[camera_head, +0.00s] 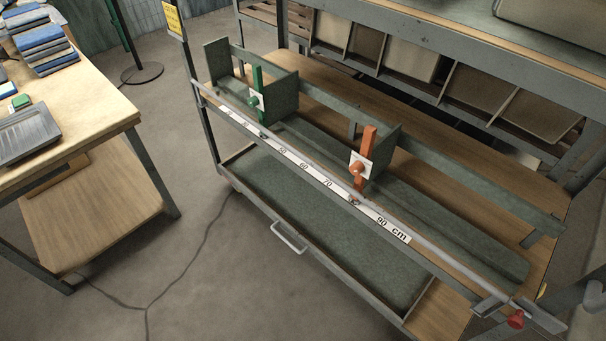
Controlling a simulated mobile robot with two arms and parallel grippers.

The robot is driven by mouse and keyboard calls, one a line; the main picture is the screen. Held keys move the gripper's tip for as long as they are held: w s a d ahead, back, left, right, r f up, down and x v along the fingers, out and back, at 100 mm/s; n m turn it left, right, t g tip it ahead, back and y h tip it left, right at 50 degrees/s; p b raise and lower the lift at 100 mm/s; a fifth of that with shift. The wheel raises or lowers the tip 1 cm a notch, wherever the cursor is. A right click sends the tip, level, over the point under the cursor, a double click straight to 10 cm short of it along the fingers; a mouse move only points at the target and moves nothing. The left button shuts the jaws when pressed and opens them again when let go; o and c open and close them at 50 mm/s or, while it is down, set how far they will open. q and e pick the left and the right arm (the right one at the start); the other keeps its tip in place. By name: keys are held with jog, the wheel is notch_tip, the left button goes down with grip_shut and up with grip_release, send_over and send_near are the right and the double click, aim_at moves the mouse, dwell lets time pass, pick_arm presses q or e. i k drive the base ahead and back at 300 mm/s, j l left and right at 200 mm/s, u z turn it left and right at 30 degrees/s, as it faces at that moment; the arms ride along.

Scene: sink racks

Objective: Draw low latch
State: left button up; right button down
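A shelf rack holds a low tray or drawer (330,222) with a dark green-grey floor. A pale bar handle (289,238) sticks out from its front edge. A red knob (515,320) sits at the near right end of the rack, by the end of the front rail. I cannot tell which of these parts is the low latch.
The front rail (450,262) carries a cm scale (388,224), with a green upright (258,92) and an orange upright (362,152) behind it. A wooden table (95,112) with a dark tray (27,134) stands left. Floor between is open, crossed by a cable.

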aim_at(516, 321)
jog(key=z, duration=1.95)
